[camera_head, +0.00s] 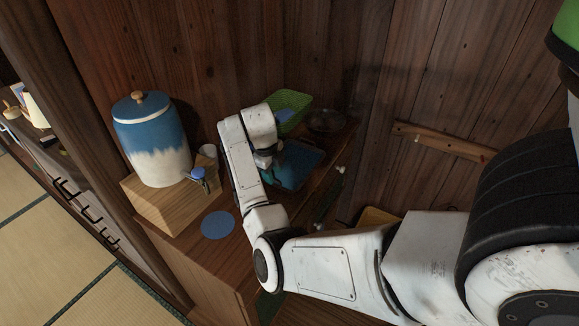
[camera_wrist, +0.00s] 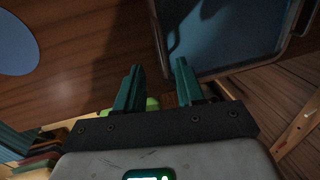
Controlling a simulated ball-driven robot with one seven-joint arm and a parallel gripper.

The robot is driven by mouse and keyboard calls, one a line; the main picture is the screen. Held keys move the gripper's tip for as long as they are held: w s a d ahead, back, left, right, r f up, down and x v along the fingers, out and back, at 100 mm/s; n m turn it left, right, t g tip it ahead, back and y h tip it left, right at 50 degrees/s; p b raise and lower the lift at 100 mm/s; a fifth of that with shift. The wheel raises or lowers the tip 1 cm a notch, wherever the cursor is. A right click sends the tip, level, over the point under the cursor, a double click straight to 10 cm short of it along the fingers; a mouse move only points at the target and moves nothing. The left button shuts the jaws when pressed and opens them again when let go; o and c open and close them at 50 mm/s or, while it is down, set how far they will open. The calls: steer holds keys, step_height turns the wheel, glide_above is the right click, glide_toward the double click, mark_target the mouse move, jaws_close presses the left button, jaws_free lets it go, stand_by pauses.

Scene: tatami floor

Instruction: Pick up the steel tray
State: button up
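The steel tray (camera_head: 305,160) lies on the wooden counter near the back wall, looking blue and shiny with a raised rim. My gripper (camera_head: 268,168) is at its left side in the head view, and my arm hides part of that side. In the wrist view the tray (camera_wrist: 230,38) fills the upper right, its rim edge running between the lines of my two fingers. My gripper (camera_wrist: 159,68) is open, with a clear gap between its green fingers. The left finger is over bare wood and the right one over the tray's near corner. I cannot tell whether they touch it.
A green basket (camera_head: 291,104) and a dark round bowl (camera_head: 327,121) stand behind the tray. A blue-and-white crock (camera_head: 153,140) sits on a wooden box (camera_head: 168,205) at left, beside a white cup (camera_head: 207,151). A flat blue disc (camera_head: 218,225) lies on the counter front.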

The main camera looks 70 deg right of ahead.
mark_target(275, 180)
steer(key=shift+s+d+f+p, duration=0.1)
steer(key=shift+d+f+p, duration=0.1)
steer(key=shift+f, duration=0.7)
steer(key=shift+s+d+f+p, duration=0.1)
steer(key=shift+d+f, duration=0.05)
steer(key=shift+f, duration=0.7)
steer(key=shift+s+d+f+p, duration=0.1)
steer(key=shift+d+f, duration=0.1)
steer(key=shift+f, duration=0.7)
steer(key=shift+c, duration=0.2)
